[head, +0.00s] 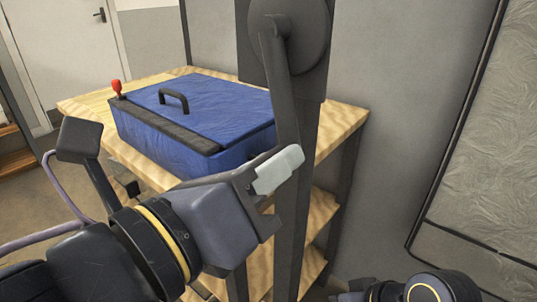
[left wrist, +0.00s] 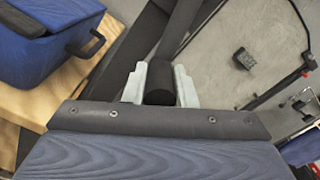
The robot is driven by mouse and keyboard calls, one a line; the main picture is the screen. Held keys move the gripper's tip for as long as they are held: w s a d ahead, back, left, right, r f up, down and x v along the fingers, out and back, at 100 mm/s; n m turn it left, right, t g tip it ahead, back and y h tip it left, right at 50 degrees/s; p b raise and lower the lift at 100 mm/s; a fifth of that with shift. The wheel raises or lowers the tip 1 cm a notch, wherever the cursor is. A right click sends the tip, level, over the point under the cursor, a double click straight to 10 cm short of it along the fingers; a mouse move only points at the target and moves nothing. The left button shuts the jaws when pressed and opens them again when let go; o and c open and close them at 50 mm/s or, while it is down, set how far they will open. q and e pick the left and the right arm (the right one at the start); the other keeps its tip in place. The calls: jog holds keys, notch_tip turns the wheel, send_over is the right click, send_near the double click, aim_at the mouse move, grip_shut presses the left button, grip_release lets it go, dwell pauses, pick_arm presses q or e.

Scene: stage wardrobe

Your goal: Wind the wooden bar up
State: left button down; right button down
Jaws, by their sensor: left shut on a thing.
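A dark winch housing with a round hub (head: 305,40) sits on a dark upright post (head: 292,235) at the top middle of the head view. A dark crank arm (head: 279,85) hangs down from the hub. My left gripper (head: 281,168) is at the lower part of the crank, in front of the post. In the left wrist view its two pale fingers are closed around a black cylindrical crank handle (left wrist: 160,84), one on each side. The handle is hidden in the head view. I see no wooden bar in either view. My right gripper is not in view.
A blue case (head: 215,100) with a black handle lies on a wooden shelf table (head: 340,118) behind the left arm. A red-topped object (head: 117,87) stands at its corner. A grey framed panel (head: 490,130) is at the right. A door (head: 70,50) is at the back left.

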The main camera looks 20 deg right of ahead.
pick_arm(q)
jog(key=shift+w+a, duration=0.1)
jog(key=shift+w, duration=0.1)
jog(key=c, duration=1.2)
grip_release()
jog(key=shift+s+a+r+p, duration=0.2)
jog(key=shift+s+p, duration=0.05)
jog(key=shift+p, duration=0.1)
jog(key=p+v, duration=0.3)
jog(key=v, duration=0.4)
jog(key=shift+a+f, duration=0.1)
jog(key=shift+f, duration=0.1)
